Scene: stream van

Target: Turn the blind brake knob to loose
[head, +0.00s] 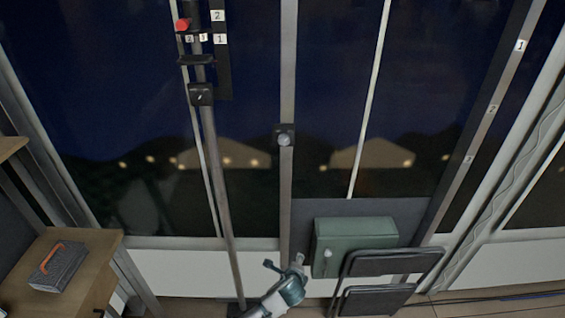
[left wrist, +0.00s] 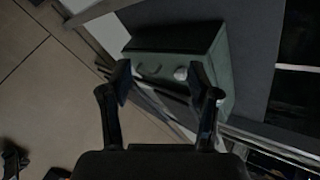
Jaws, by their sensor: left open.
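A round grey knob (head: 283,140) on a dark plate sits on the middle window post. A red knob (head: 182,24) stands at the top of the left pole, beside number labels. A green box (head: 355,240) at lower right carries a small pale knob (head: 328,253), seen also in the left wrist view (left wrist: 180,73). I cannot tell for sure which knob is the blind brake. My left gripper (head: 284,263) is open and empty, low in front of the middle post, left of the green box. In the left wrist view its fingers (left wrist: 160,72) point toward the box. My right gripper is not in view.
Black folding chairs (head: 393,262) stand in front of the green box. A wooden cabinet (head: 85,250) at left holds a grey box with an orange handle (head: 57,265). A slanted pole (head: 218,180) stands left of the gripper. Tiled floor (left wrist: 45,90) shows in the left wrist view.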

